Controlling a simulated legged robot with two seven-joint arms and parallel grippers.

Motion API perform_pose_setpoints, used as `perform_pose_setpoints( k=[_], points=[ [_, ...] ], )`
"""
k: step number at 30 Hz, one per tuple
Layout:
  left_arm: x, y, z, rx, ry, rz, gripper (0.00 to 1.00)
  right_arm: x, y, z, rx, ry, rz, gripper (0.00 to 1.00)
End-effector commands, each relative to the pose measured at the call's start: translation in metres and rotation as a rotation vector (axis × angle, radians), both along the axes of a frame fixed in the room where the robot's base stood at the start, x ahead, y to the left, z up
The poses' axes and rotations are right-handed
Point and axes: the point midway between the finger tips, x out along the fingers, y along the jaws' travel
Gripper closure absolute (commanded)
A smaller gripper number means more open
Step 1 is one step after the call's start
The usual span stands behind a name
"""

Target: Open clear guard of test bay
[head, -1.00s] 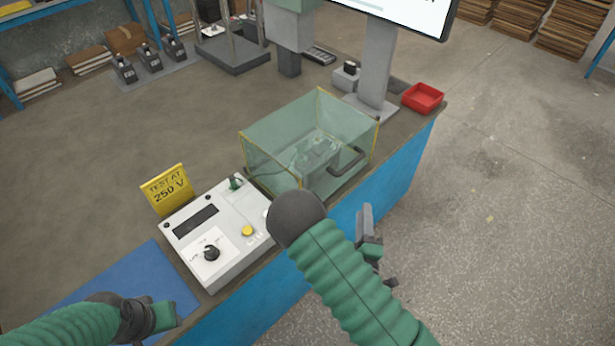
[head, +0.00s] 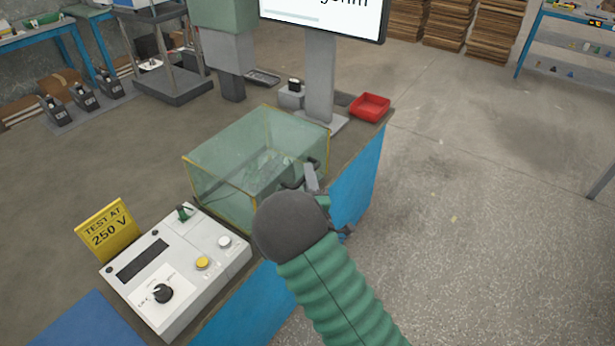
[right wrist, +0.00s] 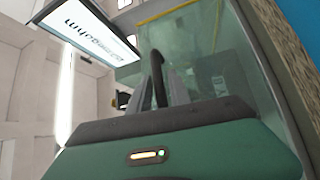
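The clear guard (head: 235,150) is a greenish see-through box with yellow edges, sitting down over the test bay on the bench. Its dark handle (head: 291,184) is on the side facing the bench's right edge, partly hidden by my right gripper (head: 312,180). In the right wrist view the dark handle (right wrist: 158,78) rises between the grey fingers of my right gripper (right wrist: 160,88), with the guard's panel (right wrist: 215,60) behind. The fingers look apart; I cannot tell whether either touches the handle. My left gripper is out of view.
A grey control box (head: 185,265) with knob and buttons stands in front of the guard, beside a yellow "TEST AT 250 V" sign (head: 107,230). A monitor post (head: 320,80) and red tray (head: 369,107) stand behind. The floor right of the bench is clear.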

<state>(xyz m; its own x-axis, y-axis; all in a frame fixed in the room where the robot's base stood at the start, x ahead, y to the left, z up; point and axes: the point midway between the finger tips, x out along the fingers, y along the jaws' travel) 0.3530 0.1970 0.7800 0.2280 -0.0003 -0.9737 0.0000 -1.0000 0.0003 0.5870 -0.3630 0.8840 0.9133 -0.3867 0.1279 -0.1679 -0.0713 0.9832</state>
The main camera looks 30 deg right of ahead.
Motion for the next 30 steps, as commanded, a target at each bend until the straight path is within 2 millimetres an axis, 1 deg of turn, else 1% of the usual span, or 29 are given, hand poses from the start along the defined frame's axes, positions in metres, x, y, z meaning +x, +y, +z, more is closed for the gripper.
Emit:
perform_pose_setpoints(
  k=[1,4,11,16,17,30],
  points=[
    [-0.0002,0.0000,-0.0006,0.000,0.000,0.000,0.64,0.0048,-0.0028,0.0006,0.000,-0.001,-0.001,0.77],
    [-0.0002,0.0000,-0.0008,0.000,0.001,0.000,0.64,0.0102,-0.0050,0.0016,0.000,-0.001,-0.001,0.77],
    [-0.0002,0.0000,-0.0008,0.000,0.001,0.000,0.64,0.0110,-0.0051,0.0014,0.000,0.000,-0.001,0.77],
    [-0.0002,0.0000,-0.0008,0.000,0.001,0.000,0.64,0.0109,-0.0049,0.0011,0.001,0.001,-0.001,0.98],
    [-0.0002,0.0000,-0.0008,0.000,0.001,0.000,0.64,0.0109,-0.0047,0.0010,0.001,0.001,-0.001,1.00],
    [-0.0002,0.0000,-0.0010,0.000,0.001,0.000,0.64,0.0107,-0.0041,-0.0007,0.002,0.005,0.001,1.00]
  ],
)
